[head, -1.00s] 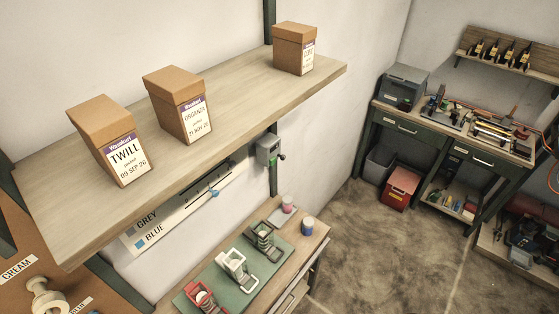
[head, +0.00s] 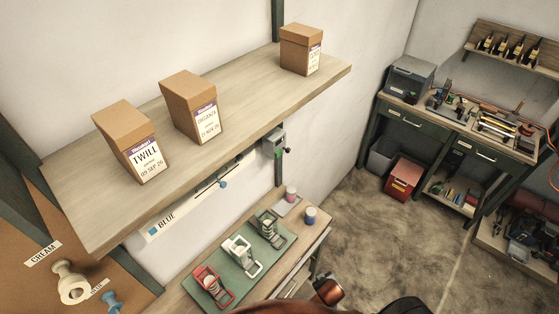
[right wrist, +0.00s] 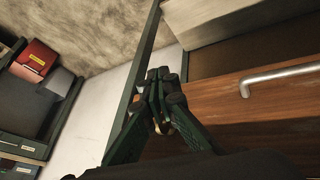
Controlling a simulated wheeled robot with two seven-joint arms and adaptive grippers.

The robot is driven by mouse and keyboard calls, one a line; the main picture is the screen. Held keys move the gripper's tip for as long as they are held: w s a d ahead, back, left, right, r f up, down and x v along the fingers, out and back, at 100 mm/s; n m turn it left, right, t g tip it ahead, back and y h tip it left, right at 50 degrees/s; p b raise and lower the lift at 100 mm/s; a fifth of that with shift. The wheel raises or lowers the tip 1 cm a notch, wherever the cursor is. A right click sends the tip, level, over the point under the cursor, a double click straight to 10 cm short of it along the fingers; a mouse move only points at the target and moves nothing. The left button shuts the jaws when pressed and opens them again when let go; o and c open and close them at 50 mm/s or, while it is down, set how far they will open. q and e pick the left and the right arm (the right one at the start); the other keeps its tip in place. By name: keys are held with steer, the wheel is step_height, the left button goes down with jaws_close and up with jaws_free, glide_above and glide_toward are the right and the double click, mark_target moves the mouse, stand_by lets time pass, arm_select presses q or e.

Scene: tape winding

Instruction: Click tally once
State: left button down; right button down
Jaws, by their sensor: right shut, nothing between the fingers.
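A small grey box (head: 274,143) with a dark knob on its side hangs on the post under the shelf in the head view; it looks like the tally, but its face is too small to read. In the right wrist view my right gripper (right wrist: 160,85) is shut and empty, its dark fingers together in front of a wooden drawer front. The tally does not show in that view. My left gripper is in neither current view.
The long shelf (head: 240,105) with three cardboard boxes juts out above the tally. A drawer handle (right wrist: 280,78) is near the right gripper.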

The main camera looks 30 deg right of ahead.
mark_target(278, 154)
steer(key=w+d+r+t+h+p, duration=0.1)
steer(key=w+d+r+t, duration=0.1)
steer(key=w+r, duration=0.5)
steer(key=w+d+r+t+h, duration=0.2)
steer(key=r, duration=0.9)
steer(key=w+d+r+t+h+p, duration=0.1)
steer(key=w+d+r+t, duration=0.1)
steer(key=w+r, duration=0.5)
steer(key=w+a+r+n+t, duration=0.2)
steer(key=r+t, duration=0.1)
steer(key=r, duration=0.8)
steer(key=w+a+r+n+t+p, duration=0.1)
steer(key=w+a+r+n+t, duration=0.1)
steer(key=r, duration=1)
steer(key=shift+w+a+r+t+h, duration=0.2)
steer(key=shift+w+a+t+h, duration=0.2)
steer(key=shift+w, duration=0.45)
steer(key=w+a, duration=0.3)
steer(key=w, duration=0.5)
steer(key=shift+a, duration=0.2)
steer(key=shift+w, duration=0.1)
